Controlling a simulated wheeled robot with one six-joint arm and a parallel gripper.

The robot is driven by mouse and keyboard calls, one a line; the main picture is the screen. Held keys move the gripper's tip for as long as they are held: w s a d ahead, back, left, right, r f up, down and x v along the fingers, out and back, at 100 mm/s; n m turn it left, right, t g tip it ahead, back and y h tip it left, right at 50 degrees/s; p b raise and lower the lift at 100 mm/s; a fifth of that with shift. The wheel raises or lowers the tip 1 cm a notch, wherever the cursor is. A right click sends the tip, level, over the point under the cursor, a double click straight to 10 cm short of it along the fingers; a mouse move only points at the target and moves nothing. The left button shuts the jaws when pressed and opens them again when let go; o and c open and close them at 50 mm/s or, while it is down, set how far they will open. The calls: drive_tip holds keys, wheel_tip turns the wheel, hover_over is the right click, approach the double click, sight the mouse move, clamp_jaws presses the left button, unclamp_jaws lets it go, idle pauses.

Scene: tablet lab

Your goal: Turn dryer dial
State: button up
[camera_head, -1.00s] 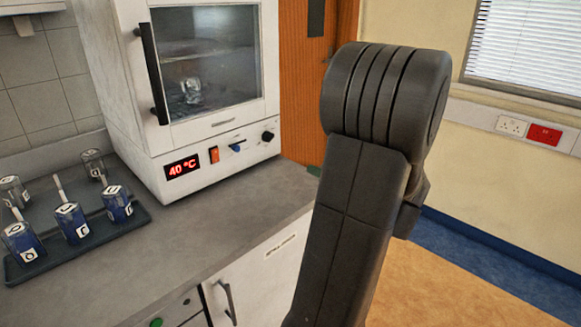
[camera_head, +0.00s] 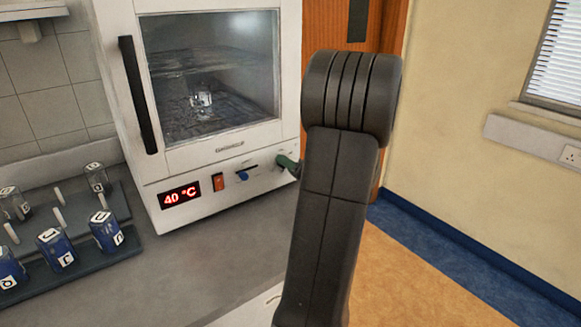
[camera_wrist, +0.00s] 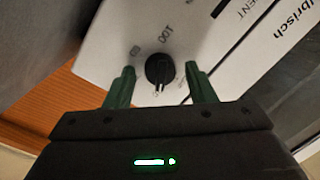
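The dryer (camera_head: 215,160) is a white cabinet with a glass door, standing on the grey counter. Its red display (camera_head: 180,195) reads 40 °C. In the wrist view the black round dial (camera_wrist: 159,69) has a pale pointer mark and printed markings around it. My gripper (camera_wrist: 160,82) is open, with one green finger on each side of the dial and a gap on both sides. In the head view the gripper's green finger (camera_head: 287,163) shows at the right end of the dryer's front panel; the dial is hidden there behind the gripper.
An orange switch (camera_head: 218,182) and a blue knob (camera_head: 242,175) sit left of the dial on the panel. A dark rack (camera_head: 125,243) with several blue-filled vials stands at the left. The dryer door is shut, with a black handle (camera_head: 138,95).

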drive_tip(key=c, duration=0.8)
